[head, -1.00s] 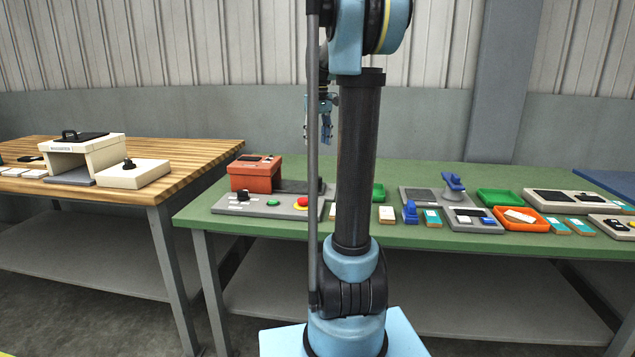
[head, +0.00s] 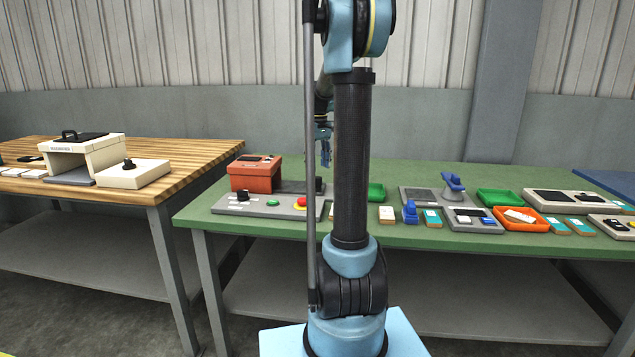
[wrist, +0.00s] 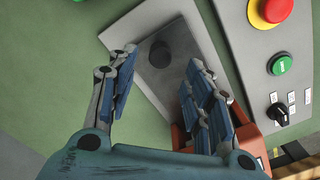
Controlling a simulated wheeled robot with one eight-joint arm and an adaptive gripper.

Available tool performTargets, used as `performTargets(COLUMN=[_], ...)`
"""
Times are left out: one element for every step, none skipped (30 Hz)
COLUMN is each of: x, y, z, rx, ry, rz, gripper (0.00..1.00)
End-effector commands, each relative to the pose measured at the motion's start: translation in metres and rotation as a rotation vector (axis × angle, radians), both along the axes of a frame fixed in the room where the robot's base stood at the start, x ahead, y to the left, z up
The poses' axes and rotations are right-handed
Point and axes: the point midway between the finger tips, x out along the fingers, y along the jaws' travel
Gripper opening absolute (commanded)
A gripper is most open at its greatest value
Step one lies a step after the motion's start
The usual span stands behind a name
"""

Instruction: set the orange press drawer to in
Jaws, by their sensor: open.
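The orange press (head: 255,174) stands at the left end of the green table. Its dark grey drawer (head: 292,186) sticks out to the right of the orange body, with a dark knob (wrist: 159,54) near its outer end. In the wrist view the grey drawer plate (wrist: 180,50) runs from the knob down to the orange body (wrist: 246,142), partly hidden by my fingers. My gripper (head: 325,153) is open and empty above the drawer's outer end. In the wrist view the knob appears between the fingertips of my gripper (wrist: 162,62), with no contact visible.
A grey control panel (head: 262,206) with a black switch, green button (head: 274,203) and red-yellow stop button (head: 301,202) lies in front of the press. A green tray (head: 376,192) and small parts are to the right. Bare green table (wrist: 60,60) lies beside the drawer.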

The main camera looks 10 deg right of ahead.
Motion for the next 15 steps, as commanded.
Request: performTargets(x=[0.0, 0.0, 0.0, 0.0, 0.0, 0.0, 0.0, 0.0, 0.0, 0.0, 0.0, 0.0, 0.0, 0.0, 0.0], y=[0.0, 0.0, 0.0, 0.0, 0.0, 0.0, 0.0, 0.0, 0.0, 0.0, 0.0, 0.0, 0.0, 0.0, 0.0], z=[-0.01, -0.015, -0.022, -0.027, -0.032, -0.038, -0.042, -0.046, -0.051, -0.054, -0.057, -0.061, -0.063, -0.065, -0.067], rx=[0.0, 0.0, 0.0, 0.0, 0.0, 0.0, 0.0, 0.0, 0.0, 0.0, 0.0, 0.0, 0.0, 0.0, 0.0], ry=[0.0, 0.0, 0.0, 0.0, 0.0, 0.0, 0.0, 0.0, 0.0, 0.0, 0.0, 0.0, 0.0, 0.0, 0.0], rz=[0.0, 0.0, 0.0, 0.0, 0.0, 0.0, 0.0, 0.0, 0.0, 0.0, 0.0, 0.0, 0.0, 0.0, 0.0], gripper=[0.46, 0.46, 0.46, 0.46, 0.46, 0.46, 0.46, 0.46, 0.46, 0.46, 0.46, 0.46, 0.46, 0.46, 0.46])
